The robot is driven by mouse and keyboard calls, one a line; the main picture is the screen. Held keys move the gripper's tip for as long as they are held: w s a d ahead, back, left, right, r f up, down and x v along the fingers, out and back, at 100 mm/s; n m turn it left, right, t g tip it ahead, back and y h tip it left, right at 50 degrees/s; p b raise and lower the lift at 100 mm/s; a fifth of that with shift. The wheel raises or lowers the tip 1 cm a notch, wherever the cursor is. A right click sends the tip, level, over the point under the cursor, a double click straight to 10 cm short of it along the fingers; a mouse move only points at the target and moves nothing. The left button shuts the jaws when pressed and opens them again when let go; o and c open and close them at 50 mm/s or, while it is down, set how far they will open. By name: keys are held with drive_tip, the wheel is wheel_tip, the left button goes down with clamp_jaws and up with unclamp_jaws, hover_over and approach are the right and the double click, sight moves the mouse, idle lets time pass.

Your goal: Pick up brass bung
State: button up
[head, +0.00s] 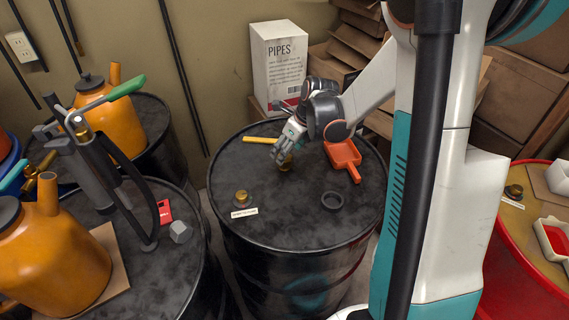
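A black oil drum (300,220) stands in the middle. A small brass bung (287,166) is at the middle of its top, partly hidden behind my gripper. A second brass bung (241,197) stands near the drum's front left edge, by a white label (244,211). My gripper (281,157) points down at the middle bung, with its fingertips at or very near it. I cannot tell whether the fingers touch the bung or how far they are closed.
On the same drum lie a yellow bar (261,140), an orange scoop (344,158) and a dark ring (332,201). A white PIPES box (279,62) stands behind. At left, a drum holds a pump (92,160) and an orange can (52,254). A red drum (515,275) is at right.

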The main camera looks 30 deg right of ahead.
drive_tip(key=b+x, duration=0.1)
drive_tip(key=x, duration=0.1)
drive_tip(key=s+b+x, duration=0.1)
drive_tip(key=x, duration=0.2)
drive_tip(key=shift+f, duration=0.25)
drive_tip(key=shift+r, duration=0.1)
drive_tip(key=c, duration=1.3)
